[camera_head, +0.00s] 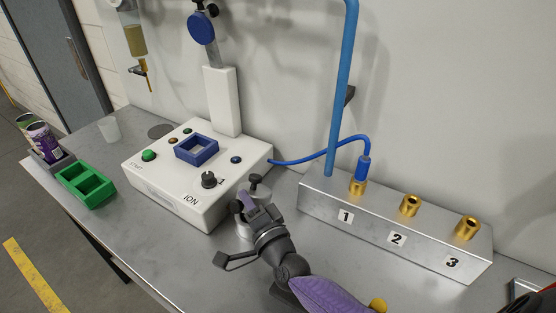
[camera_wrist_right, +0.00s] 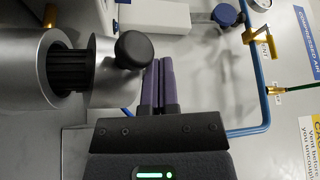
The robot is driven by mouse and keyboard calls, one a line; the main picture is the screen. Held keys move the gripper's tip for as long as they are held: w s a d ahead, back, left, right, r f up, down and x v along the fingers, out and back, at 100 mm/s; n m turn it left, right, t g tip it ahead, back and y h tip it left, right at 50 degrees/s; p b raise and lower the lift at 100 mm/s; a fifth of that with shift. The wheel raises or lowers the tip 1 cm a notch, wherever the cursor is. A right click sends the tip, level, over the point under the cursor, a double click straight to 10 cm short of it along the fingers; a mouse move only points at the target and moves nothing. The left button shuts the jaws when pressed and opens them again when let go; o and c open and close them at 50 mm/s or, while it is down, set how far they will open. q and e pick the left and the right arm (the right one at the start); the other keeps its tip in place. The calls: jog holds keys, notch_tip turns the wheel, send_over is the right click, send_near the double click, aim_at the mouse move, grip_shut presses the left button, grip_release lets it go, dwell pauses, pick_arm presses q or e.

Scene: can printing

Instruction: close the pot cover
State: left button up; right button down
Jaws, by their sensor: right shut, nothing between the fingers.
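The pot (camera_wrist_right: 28,72) is a silver metal cylinder with a dark ribbed part beside it, at the left of the right wrist view. A second silver piece with a black round knob (camera_wrist_right: 133,50), apparently the cover, sits just right of the ribbed part. In the head view the silver pot (camera_head: 243,231) is mostly hidden behind my right gripper (camera_head: 247,199), with a black knob (camera_head: 257,180) above it. My right gripper's purple fingers (camera_wrist_right: 158,82) are together and empty, close beside the knob; contact is unclear. My left gripper is out of view.
A white control box (camera_head: 165,195) with a blue square frame (camera_head: 197,150) stands behind the pot. A metal block (camera_head: 330,204) with brass fittings and a blue hose (camera_head: 310,159) is to the right. A green tray (camera_head: 86,185) sits left. The front-left table is clear.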

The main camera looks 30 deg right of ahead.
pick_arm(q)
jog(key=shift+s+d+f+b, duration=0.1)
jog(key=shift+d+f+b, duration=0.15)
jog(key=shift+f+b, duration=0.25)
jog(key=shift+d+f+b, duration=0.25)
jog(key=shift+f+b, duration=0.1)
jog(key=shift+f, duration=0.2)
pick_arm(e)
jog(key=shift+s+a+f+n+t, duration=0.25)
jog(key=shift+a+f+n, duration=0.15)
jog(key=shift+f, duration=0.2)
jog(key=shift+s+a+f+n+t, duration=0.2)
jog(key=shift+a+f+n, duration=0.15)
jog(key=shift+f, duration=0.2)
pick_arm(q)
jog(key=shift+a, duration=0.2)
